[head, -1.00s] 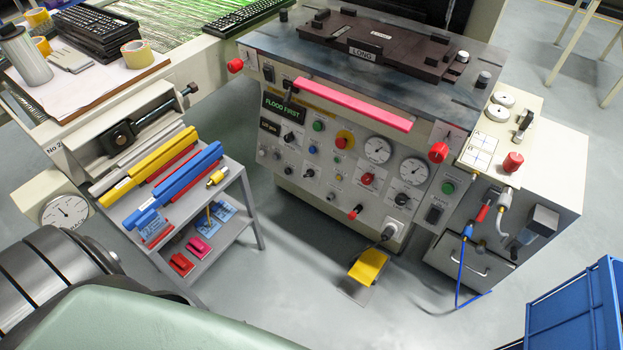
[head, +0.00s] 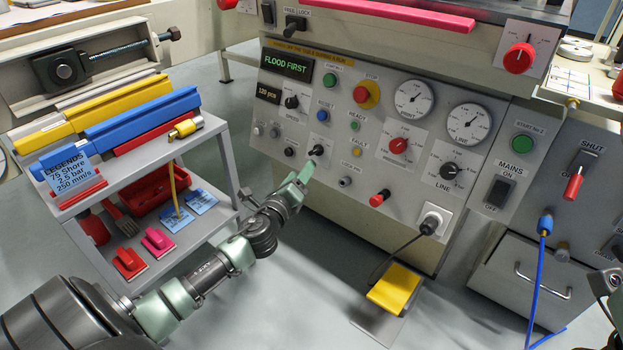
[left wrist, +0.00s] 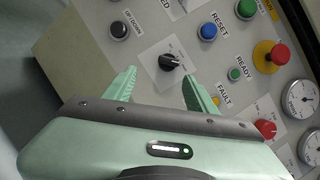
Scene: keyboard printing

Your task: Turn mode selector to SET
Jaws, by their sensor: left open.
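The mode selector looks to be the small black knob (head: 317,151) on a square white plate low on the control panel; its lettering is too small to read. In the left wrist view the black knob (left wrist: 169,62) lies ahead, between the spread fingertips. My left gripper (head: 303,174) reaches up from below in the head view, with its pale green fingers just under the knob. It also shows in the left wrist view (left wrist: 160,88), open and empty. Contact with the knob cannot be made out. My right gripper is not seen.
Close by are the blue RESET button (head: 323,116), the fault lamp (head: 357,152), a dark knob (head: 292,102) and a red-tipped lever (head: 380,198). A shelf cart (head: 218,150) stands left of my arm. A yellow pedal (head: 394,289) lies on the floor below the panel.

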